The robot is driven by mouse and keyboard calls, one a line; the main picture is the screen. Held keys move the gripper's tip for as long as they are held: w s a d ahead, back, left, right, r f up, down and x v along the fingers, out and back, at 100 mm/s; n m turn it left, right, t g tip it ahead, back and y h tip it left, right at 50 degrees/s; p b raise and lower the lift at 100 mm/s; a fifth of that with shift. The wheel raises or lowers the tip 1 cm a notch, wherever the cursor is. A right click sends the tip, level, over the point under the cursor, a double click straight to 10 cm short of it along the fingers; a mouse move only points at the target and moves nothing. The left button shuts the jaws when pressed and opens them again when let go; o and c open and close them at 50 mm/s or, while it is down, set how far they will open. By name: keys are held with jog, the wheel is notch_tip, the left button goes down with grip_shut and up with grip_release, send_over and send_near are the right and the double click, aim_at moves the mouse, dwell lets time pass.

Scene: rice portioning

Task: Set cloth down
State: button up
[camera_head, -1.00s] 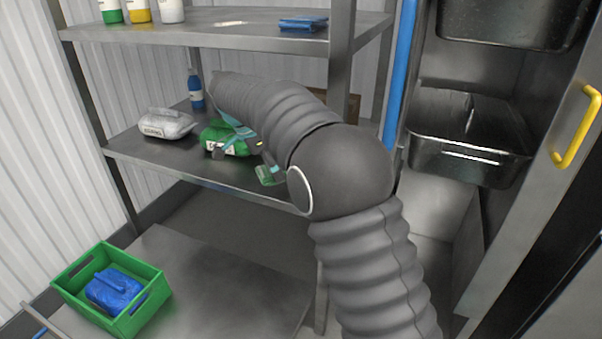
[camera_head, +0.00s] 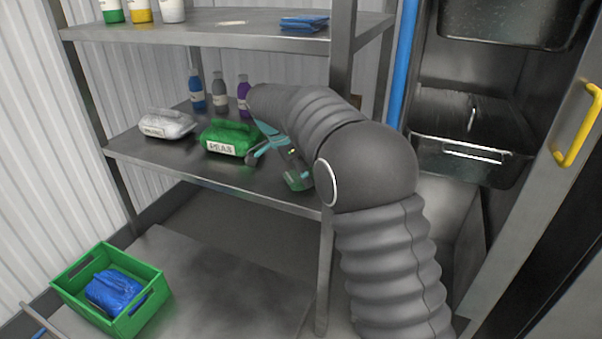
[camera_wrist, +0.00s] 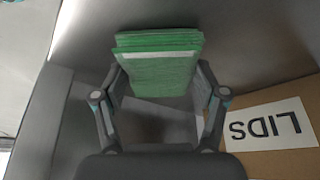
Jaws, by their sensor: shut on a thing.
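A folded green cloth (camera_wrist: 160,70) is held between the two fingers of my gripper (camera_wrist: 160,92) in the wrist view. In the head view my gripper (camera_head: 283,160) is over the right part of the middle shelf (camera_head: 185,172). A small part of the cloth (camera_head: 298,182) shows below it near the shelf's front edge. My arm hides much of the gripper there. I cannot tell whether the cloth touches the shelf.
Left of my gripper on the same shelf are a green PEAS bag (camera_head: 230,137), a white bag (camera_head: 166,124) and three bottles. A cardboard LIDS box (camera_wrist: 275,130) is close on the right in the wrist view. A shelf post (camera_head: 342,45) is near my arm.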

aim_at(291, 176)
jog(key=shift+f, duration=0.1)
jog(key=o, duration=1.1)
jog(key=shift+r, duration=0.25)
jog(key=v, duration=0.5)
jog(key=shift+s+a+p, duration=0.15)
jog(key=shift+a+p, duration=0.15)
jog(key=shift+p, duration=0.1)
jog(key=s+a, duration=0.1)
jog(key=a, duration=0.2)
jog(key=s+a, duration=0.2)
jog(key=a, duration=0.1)
jog(key=s+a, duration=0.1)
jog(key=a, duration=0.3)
jog(key=shift+s+a+f, duration=0.1)
jog(key=shift+s+f, duration=0.05)
jog(key=shift+s, duration=0.25)
